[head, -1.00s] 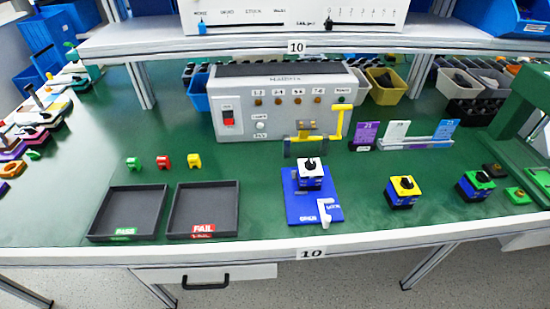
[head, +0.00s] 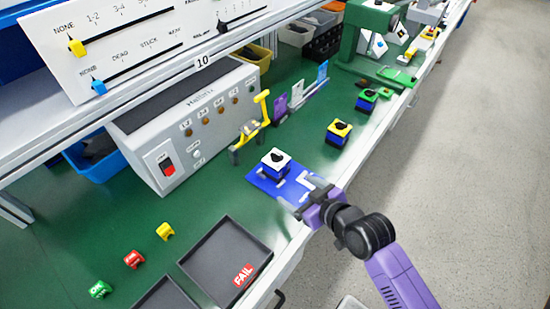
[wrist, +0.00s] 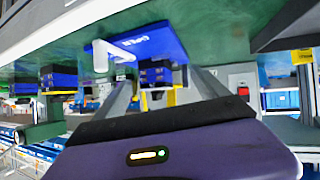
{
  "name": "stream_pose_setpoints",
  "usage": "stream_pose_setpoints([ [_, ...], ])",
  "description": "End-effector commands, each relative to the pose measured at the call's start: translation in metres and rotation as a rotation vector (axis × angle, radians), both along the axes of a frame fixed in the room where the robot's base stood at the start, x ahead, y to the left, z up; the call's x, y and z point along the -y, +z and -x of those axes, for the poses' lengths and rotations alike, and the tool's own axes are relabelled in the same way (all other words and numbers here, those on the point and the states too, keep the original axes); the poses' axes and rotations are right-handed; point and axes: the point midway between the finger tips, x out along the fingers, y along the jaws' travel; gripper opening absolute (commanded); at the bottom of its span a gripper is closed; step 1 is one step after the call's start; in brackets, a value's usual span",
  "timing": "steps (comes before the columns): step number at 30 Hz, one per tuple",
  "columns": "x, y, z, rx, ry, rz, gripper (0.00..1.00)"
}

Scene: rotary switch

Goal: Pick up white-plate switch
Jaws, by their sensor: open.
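The white-plate switch (head: 275,158) has a white top, a black knob and a blue and black body. It stands upright on the blue fixture (head: 262,184), toward its far side. My gripper (head: 302,192) is open and empty at the near edge of the fixture, apart from the switch, fingers pointing toward it. In the wrist view, which looks upside down, the dark body of the switch (wrist: 155,77) shows between the two fingers (wrist: 163,90). The blue fixture (wrist: 152,42) with its white L-shaped piece shows above it there.
A yellow-plate switch (head: 338,131) and a green-plate switch (head: 367,99) stand to the right. A grey tester box (head: 190,120) with a yellow lever clamp (head: 247,134) is behind. The FAIL tray (head: 210,258) lies at front left. A shelf overhangs the back.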

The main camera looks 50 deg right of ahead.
Motion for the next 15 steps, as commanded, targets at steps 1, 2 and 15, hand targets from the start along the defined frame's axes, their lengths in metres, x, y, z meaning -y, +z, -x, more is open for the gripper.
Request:
stream_pose_setpoints([
  [1,0.017,0.013,-0.017,-0.018,-0.004,-0.011,0.84],
  [2,0.024,0.015,-0.025,-0.037,0.001,-0.02,0.84],
  [15,0.05,0.032,-0.07,-0.235,0.215,-0.154,0.84],
])
